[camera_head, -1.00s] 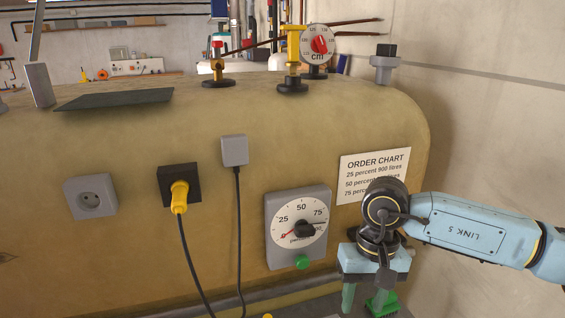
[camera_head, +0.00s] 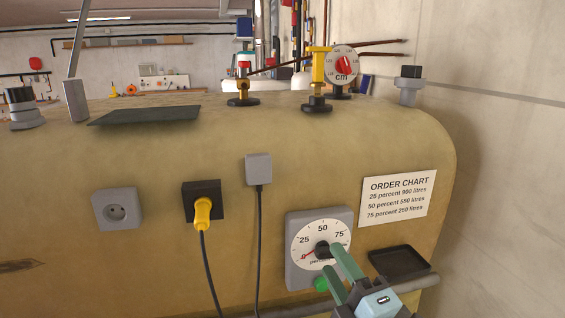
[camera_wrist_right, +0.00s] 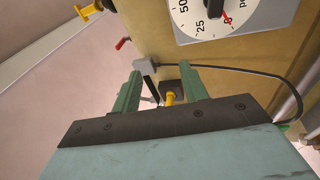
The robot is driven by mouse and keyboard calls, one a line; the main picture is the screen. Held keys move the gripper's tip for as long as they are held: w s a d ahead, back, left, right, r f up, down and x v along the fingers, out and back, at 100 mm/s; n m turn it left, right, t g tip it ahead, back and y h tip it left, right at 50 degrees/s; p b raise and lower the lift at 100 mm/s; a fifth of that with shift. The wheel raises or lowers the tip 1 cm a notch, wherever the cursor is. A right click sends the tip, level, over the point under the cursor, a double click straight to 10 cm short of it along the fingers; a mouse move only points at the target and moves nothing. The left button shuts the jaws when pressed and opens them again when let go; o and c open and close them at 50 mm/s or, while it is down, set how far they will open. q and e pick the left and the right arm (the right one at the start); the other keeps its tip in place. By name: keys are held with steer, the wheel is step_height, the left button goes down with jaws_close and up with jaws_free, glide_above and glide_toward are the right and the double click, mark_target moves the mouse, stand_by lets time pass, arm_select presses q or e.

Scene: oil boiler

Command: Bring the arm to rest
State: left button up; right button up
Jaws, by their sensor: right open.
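My right gripper (camera_head: 334,259) is in the lower right of the head view, in front of the percent gauge (camera_head: 299,273). Its two green fingers are apart, with nothing visible between them. The fingers overlap the lower right of the gauge dial; I cannot tell whether they touch it. In the right wrist view the open fingers (camera_wrist_right: 160,80) frame part of the tank front, and the gauge (camera_wrist_right: 245,30) shows at the top. My left gripper is not in view.
The tan tank (camera_head: 150,260) carries a grey socket (camera_head: 117,209), a yellow plug (camera_head: 203,211) with black cable, a grey plug (camera_head: 258,169) and the order chart (camera_head: 398,198). A black tray (camera_head: 400,262) lies right of the gauge.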

steer(key=s+d+f+m+g+h, duration=0.35)
steer(key=d+f+m+h, duration=0.3)
steer(key=f+m, duration=0.3)
steer(key=s+d+f+m+g, duration=0.3)
steer(key=s+f+m+g, duration=0.25)
steer(key=s+f, duration=0.3)
steer(key=s+d+f+m+g, duration=0.4)
steer(key=s+f+g, duration=0.2)
steer(key=s+f, duration=0.3)
steer(key=s+f+g+b, duration=0.2)
steer(key=s+f+b, duration=0.15)
steer(key=f, duration=2.35)
steer(key=s+d+f+g+b, duration=0.1)
steer(key=s+d+f, duration=0.1)
steer(key=s+f, duration=1.4)
steer(key=shift+s+d+f+h, duration=0.25)
steer(key=shift+s+h, duration=0.05)
steer(key=shift+h, duration=0.15)
